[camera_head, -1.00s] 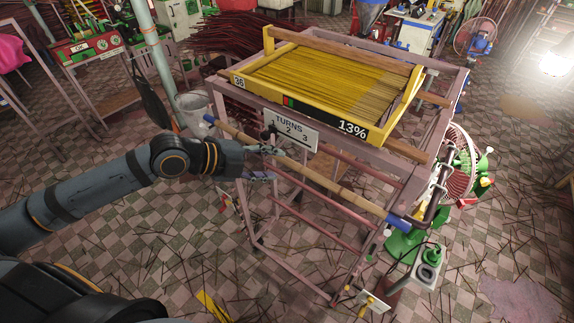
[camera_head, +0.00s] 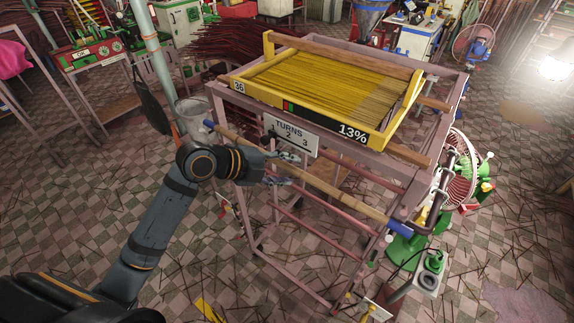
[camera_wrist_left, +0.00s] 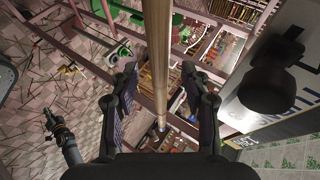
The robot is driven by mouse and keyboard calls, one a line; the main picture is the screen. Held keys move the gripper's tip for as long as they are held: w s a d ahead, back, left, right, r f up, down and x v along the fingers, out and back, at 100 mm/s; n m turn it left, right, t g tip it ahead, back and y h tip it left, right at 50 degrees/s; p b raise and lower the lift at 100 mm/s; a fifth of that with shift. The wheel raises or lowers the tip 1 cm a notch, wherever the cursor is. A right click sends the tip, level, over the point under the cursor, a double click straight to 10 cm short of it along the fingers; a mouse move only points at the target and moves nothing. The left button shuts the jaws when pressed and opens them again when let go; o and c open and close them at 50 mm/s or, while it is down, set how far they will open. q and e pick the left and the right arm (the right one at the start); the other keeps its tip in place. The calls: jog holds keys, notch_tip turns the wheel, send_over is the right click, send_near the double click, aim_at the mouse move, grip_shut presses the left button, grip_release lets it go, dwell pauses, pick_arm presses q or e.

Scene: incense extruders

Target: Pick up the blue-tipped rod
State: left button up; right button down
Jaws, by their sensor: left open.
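The blue-tipped rod (camera_head: 340,196) is a long pale wooden bar across the front of the pink metal rack (camera_head: 410,190), below the yellow tray. One blue tip is at its upper left, the other at its lower right. My left gripper (camera_head: 291,169) is at the middle of the rod, with its jaws apart. In the left wrist view the rod (camera_wrist_left: 157,45) runs lengthwise between the open fingers (camera_wrist_left: 159,72), with gaps on both sides. A blue tip shows small near the palm. I cannot tell how deep the rod sits between the fingers. My right gripper is not in view.
A yellow tray (camera_head: 262,99) of yellow sticks rests on the rack, reading 13%. A white TURNS sign (camera_head: 291,135) is close above my left gripper. A red-caged fan (camera_head: 458,172) stands at right.

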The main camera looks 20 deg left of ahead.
pick_arm(q)
jog(key=shift+c, duration=0.3)
grip_shut()
dwell(0.3)
